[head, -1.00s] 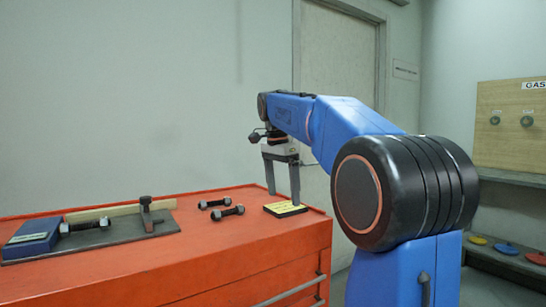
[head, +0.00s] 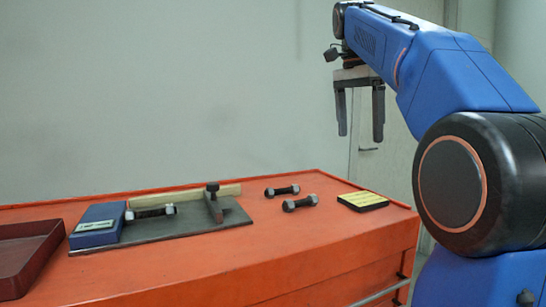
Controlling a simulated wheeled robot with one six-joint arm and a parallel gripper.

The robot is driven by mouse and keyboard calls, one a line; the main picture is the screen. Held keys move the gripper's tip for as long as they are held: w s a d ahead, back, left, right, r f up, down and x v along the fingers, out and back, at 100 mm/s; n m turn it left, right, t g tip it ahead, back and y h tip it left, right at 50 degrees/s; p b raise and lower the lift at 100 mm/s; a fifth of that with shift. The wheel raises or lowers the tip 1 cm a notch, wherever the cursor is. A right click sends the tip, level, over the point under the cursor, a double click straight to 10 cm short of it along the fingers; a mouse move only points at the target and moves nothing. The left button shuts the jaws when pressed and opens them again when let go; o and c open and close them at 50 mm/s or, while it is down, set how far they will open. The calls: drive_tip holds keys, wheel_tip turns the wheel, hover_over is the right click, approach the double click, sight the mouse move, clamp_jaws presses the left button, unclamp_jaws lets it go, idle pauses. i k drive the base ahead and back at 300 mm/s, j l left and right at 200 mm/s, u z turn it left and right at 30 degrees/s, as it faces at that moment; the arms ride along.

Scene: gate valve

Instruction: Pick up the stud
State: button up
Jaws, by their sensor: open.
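Two dark studs with grey nuts at their ends lie loose on the orange cabinet top. One stud (head: 282,191) is farther back, and the other stud (head: 300,203) lies just in front of it. A third stud (head: 151,212) lies on the dark plate at the left, beside a blue block. I cannot tell from the picture which one the task means. My gripper (head: 359,138) is open and empty, fingers pointing down. It is well above the cabinet top, to the right of the loose studs in the picture.
The orange cabinet (head: 270,262) carries a dark plate (head: 165,236) with a blue block (head: 97,226), a wooden strip (head: 185,196) and an upright clamp-like piece (head: 213,203). A yellow-topped black pad (head: 362,201) lies right of the studs. A dark red tray (head: 28,262) is at the left.

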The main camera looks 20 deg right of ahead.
sight(130, 216)
drive_tip(key=j+z, duration=0.15)
drive_tip(key=j, duration=0.35)
drive_tip(key=j+z, duration=0.1)
drive_tip(key=j, duration=0.4)
drive_tip(key=k+j+z, duration=0.15)
drive_tip(key=j, duration=0.35)
drive_tip(key=k+j+z, duration=0.1)
drive_tip(key=j, duration=0.4)
drive_tip(key=k+j+z, duration=0.15)
drive_tip(key=j, duration=0.35)
